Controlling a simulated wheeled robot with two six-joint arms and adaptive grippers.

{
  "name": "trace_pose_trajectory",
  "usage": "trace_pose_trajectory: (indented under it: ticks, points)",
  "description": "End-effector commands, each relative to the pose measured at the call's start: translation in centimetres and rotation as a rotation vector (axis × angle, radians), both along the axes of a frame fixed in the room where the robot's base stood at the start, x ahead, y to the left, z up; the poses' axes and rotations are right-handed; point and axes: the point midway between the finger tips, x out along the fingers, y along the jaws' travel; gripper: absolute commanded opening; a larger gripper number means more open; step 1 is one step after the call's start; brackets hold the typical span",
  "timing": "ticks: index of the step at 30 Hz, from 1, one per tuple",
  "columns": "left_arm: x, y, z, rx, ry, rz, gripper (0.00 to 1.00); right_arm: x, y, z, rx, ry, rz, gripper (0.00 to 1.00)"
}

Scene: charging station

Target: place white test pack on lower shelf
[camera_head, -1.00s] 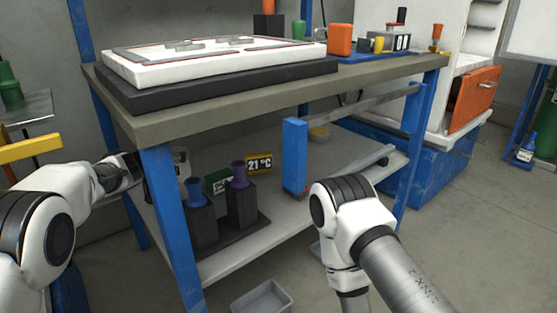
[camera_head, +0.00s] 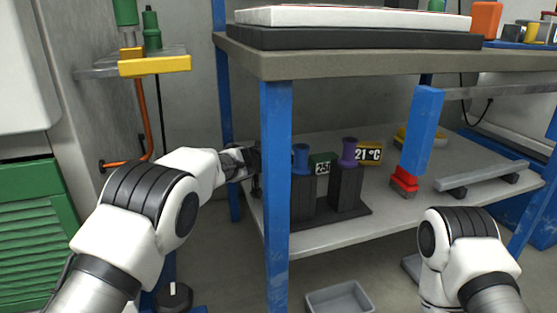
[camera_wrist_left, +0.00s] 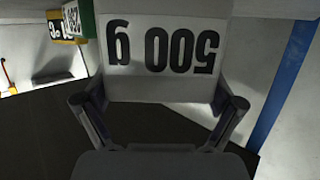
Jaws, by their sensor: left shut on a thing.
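The white test pack (camera_wrist_left: 165,55), marked "500 g" and seen upside down, fills the upper middle of the left wrist view between the fingers of my left gripper (camera_wrist_left: 160,115), which is shut on it. In the head view my left gripper (camera_head: 248,165) is over the left end of the lower shelf (camera_head: 400,213), partly behind the blue front table leg (camera_head: 276,190). That leg hides the pack there. I cannot tell whether the pack touches the shelf. My right gripper is out of view; only my right arm shows.
Dark holders with a blue funnel (camera_head: 301,158) and a purple funnel (camera_head: 348,152) stand just right of the leg. A blue block (camera_head: 421,130) with a red base stands farther right. A grey bin (camera_head: 340,300) is on the floor.

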Motion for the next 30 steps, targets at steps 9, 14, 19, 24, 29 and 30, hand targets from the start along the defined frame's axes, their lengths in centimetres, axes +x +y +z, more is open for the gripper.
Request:
trace_pose_trajectory:
  ticks: [9,14,19,24,29,30]
  points:
    - [0.0,0.0,-0.1,-0.001,0.000,0.000,1.00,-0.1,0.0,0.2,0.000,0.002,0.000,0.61]
    - [0.0,0.0,-0.1,0.000,0.000,0.000,1.00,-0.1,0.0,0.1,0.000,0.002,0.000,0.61]
    - [-0.6,0.2,0.5,-0.001,0.004,-0.001,1.00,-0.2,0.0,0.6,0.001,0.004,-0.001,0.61]
    - [-2.9,1.5,1.6,0.000,0.002,0.000,1.00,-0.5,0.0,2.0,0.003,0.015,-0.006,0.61]
    - [-6.1,3.1,2.9,0.000,0.003,0.002,1.00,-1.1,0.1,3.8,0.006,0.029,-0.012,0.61]
    - [-6.9,3.5,3.2,0.001,0.002,0.002,1.00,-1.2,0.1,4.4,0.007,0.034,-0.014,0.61]
